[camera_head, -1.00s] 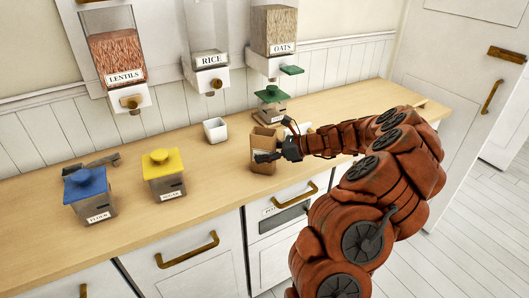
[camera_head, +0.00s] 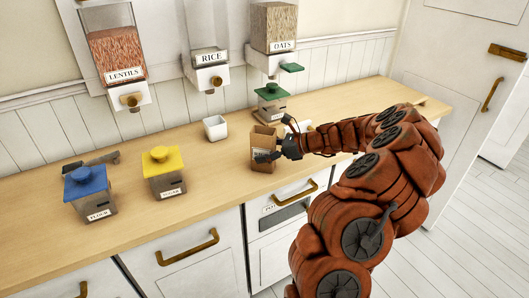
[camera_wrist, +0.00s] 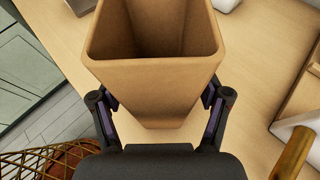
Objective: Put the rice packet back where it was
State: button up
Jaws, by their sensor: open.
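The rice packet, an open-topped brown paper packet (camera_head: 263,149), stands upright on the wooden counter near its front edge. My gripper (camera_head: 270,156) is at its right side. In the wrist view the packet (camera_wrist: 155,85) fills the top middle, its mouth open and its inside looking empty. My gripper (camera_wrist: 163,112) is open, with one finger on each side of the packet's lower part. I cannot tell whether the fingers touch it. The RICE dispenser (camera_head: 208,70) hangs on the wall behind and looks nearly empty.
A white cup (camera_head: 215,127) stands left of the packet. A green-lidded canister (camera_head: 271,103) stands behind it. Yellow-lidded (camera_head: 164,174) and blue-lidded (camera_head: 90,193) canisters stand further left. The counter (camera_head: 225,165) is clear between the packet and the yellow-lidded canister.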

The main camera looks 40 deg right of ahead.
jog(key=b+v, duration=0.2)
jog(key=v, duration=1)
dwell(0.3)
